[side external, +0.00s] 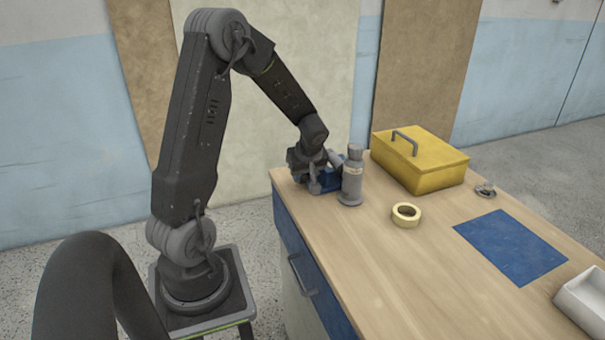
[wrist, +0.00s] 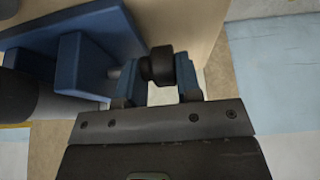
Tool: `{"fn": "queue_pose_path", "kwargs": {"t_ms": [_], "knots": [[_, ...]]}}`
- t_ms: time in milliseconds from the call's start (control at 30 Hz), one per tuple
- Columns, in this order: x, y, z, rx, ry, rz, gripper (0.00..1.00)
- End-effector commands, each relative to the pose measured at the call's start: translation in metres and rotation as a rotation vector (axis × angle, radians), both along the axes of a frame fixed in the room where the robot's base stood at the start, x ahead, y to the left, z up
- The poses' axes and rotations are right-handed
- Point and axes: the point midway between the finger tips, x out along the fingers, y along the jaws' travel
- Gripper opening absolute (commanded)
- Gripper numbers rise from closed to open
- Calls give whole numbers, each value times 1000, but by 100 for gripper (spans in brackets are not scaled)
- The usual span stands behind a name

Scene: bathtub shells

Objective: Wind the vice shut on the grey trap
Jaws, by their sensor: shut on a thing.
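The blue vice (side external: 332,184) sits near the far left corner of the bench, partly hidden by my gripper. The grey trap (side external: 352,180) stands upright at the vice, on the side away from my arm. In the wrist view the vice's blue jaw plate (wrist: 68,60) is at the left, with the dark grey trap (wrist: 22,97) beside it. I cannot tell whether they touch. A short screw leads from the vice to a dark round knob (wrist: 160,65). My gripper (wrist: 157,88) is shut on this knob, one finger on each side; it also shows in the side view (side external: 314,184).
A yellow box (side external: 425,165) with a handle stands at the back of the bench. A roll of tape (side external: 407,214), a small metal part (side external: 485,190), a blue mat (side external: 510,245) and a white tray (side external: 585,305) lie to the right. The bench's front middle is clear.

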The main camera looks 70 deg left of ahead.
Motion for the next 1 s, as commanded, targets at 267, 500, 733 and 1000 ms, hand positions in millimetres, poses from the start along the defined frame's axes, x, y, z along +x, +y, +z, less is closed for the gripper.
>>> {"fn": "queue_pose_path", "kwargs": {"t_ms": [267,500,733,1000], "knots": [[-7,-3,-3,153,27,6,8],[-8,-4,-4,294,27,9,8],[-7,-3,-3,353,20,12,8],[-8,-3,-3,353,19,15,8]]}}
